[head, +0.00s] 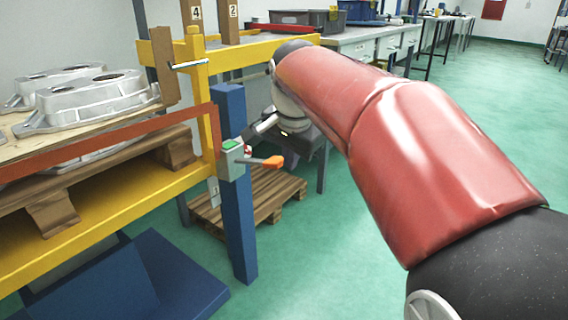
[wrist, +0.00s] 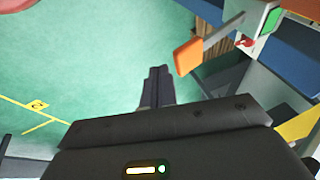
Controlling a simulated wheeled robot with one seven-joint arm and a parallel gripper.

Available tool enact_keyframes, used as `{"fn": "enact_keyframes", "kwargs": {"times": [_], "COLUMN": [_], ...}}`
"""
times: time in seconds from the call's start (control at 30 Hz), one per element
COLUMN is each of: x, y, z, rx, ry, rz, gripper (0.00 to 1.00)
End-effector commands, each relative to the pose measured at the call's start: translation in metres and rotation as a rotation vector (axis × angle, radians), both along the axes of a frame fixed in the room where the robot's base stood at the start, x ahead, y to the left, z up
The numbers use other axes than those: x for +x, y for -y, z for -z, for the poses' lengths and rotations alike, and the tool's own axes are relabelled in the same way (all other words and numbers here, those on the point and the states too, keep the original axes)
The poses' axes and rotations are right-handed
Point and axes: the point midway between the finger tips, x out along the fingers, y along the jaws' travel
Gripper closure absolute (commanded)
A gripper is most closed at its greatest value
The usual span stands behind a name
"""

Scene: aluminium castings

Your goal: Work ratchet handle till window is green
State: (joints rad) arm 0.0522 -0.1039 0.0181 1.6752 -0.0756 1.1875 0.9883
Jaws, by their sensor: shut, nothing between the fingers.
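The ratchet box (head: 236,168) is a small grey unit on the blue post. Its window (head: 231,144) is green, and it shows green in the wrist view too (wrist: 272,19). The ratchet handle (head: 268,162) sticks out to the right from the box and ends in an orange grip, which is also in the wrist view (wrist: 188,57). My gripper (head: 250,134) is just above and behind the handle in the head view. In the wrist view its fingers (wrist: 158,72) are shut and empty, left of the orange grip with a gap between them.
The blue post (head: 238,225) stands at the end of a yellow rack (head: 90,228) holding aluminium castings (head: 95,100). A wooden pallet (head: 262,200) lies on the floor behind the post. A workbench (head: 372,42) stands farther back. Green floor (head: 340,240) is open to the right.

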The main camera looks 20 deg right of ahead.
Motion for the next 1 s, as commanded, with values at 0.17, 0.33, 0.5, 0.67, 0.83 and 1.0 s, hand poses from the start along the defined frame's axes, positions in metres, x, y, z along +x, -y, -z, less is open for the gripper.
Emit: {"fn": "enact_keyframes", "kwargs": {"times": [0.17,0.33,0.5,0.67,0.83,1.0], "x": [-0.017,-0.026,-0.028,-0.028,-0.028,-0.028], "y": [0.001,0.001,0.001,0.001,0.001,0.001], "z": [-0.032,-0.045,-0.047,-0.047,-0.047,-0.047], "rx": [0.000,-0.001,-0.001,0.000,0.000,0.000], "ry": [0.005,0.004,0.003,0.004,0.004,0.004], "rz": [0.001,0.001,0.000,0.000,0.000,0.000], "gripper": [1.00,1.00,1.00,1.00,1.00,1.00]}}
